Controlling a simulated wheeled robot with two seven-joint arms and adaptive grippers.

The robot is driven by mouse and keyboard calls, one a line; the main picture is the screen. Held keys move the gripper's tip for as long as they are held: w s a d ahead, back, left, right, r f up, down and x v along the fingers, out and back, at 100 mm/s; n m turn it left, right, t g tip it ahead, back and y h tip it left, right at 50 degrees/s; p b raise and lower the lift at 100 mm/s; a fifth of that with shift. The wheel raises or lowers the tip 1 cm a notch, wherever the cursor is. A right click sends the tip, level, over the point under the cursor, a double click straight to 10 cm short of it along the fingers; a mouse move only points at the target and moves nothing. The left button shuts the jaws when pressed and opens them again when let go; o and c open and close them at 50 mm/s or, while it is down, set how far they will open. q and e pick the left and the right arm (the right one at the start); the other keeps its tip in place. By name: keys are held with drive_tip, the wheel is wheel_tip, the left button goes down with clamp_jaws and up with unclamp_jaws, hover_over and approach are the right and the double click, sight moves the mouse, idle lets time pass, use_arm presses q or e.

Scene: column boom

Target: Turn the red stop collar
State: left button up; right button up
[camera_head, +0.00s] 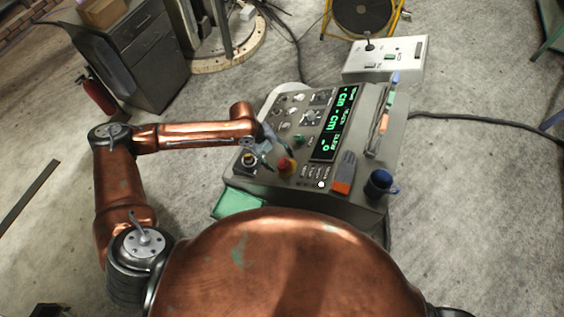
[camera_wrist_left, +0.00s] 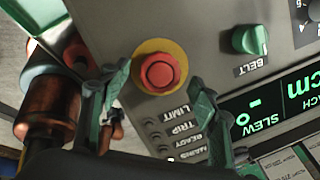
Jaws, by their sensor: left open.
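The red stop button (camera_head: 286,164) sits in a yellow ring near the front edge of the grey control console. In the left wrist view the round red stop (camera_wrist_left: 160,73) shows face-on in its yellow surround (camera_wrist_left: 142,54). My left gripper (camera_head: 277,156) reaches over the console from the left, just behind the red stop. It is open and empty. In the left wrist view its green fingers (camera_wrist_left: 162,92) stand on either side of the stop, with gaps to it. My right gripper is not in view.
The console (camera_head: 236,177) also carries a green display (camera_head: 338,122), small knobs, a green belt knob (camera_wrist_left: 250,40), an orange-and-grey tool (camera_head: 344,173) and a blue mug (camera_head: 379,184). A white control box (camera_head: 412,62) stands behind. A cable crosses the floor at right.

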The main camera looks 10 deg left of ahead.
use_arm(q)
drive_tip(key=v, duration=0.9)
drive_tip(key=shift+s+a, duration=0.1)
drive_tip(key=shift+s, duration=0.05)
